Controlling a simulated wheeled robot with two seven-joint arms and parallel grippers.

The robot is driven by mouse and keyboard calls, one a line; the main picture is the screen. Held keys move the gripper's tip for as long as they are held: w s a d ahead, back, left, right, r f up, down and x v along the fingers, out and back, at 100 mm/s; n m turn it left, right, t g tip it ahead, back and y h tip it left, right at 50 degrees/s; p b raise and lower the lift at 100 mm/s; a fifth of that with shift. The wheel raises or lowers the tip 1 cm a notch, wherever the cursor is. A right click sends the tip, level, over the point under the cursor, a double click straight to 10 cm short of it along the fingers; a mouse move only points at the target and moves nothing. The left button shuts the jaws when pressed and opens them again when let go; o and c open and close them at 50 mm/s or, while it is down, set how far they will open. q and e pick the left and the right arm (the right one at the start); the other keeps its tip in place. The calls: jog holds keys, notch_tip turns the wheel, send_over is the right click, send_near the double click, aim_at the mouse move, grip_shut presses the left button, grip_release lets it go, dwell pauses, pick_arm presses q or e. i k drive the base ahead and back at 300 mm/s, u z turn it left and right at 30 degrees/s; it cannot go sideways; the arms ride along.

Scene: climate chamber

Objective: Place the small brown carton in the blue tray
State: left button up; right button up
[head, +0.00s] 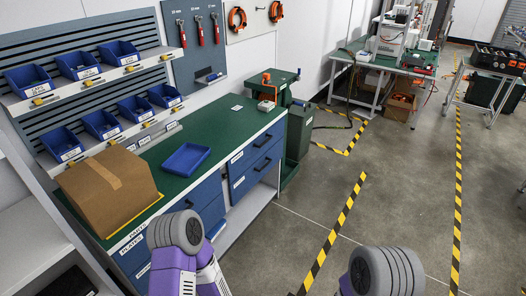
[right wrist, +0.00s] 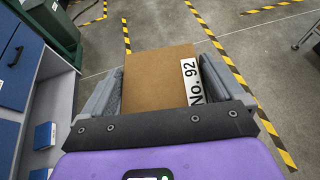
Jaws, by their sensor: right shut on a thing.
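The small brown carton (right wrist: 152,88) is in the right wrist view, with a white label reading "No. 92" along its right side. My right gripper (right wrist: 161,72) is shut on it, one grey finger on each side, with floor visible beyond. The blue tray (head: 185,160) lies empty on the green bench top in the head view, right of a large brown carton. The small carton and right gripper do not show in the head view. My left gripper is out of view; only purple and grey arm parts show.
The large taped carton (head: 107,190) stands on the left of the green bench (head: 228,127). Shelves with several blue bins (head: 79,66) are behind it. Bench top around the tray is mostly clear.

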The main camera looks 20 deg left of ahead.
aim_at(184, 163)
jog(key=u, duration=0.85)
jog(key=i, duration=0.8)
jog(key=u, duration=0.8)
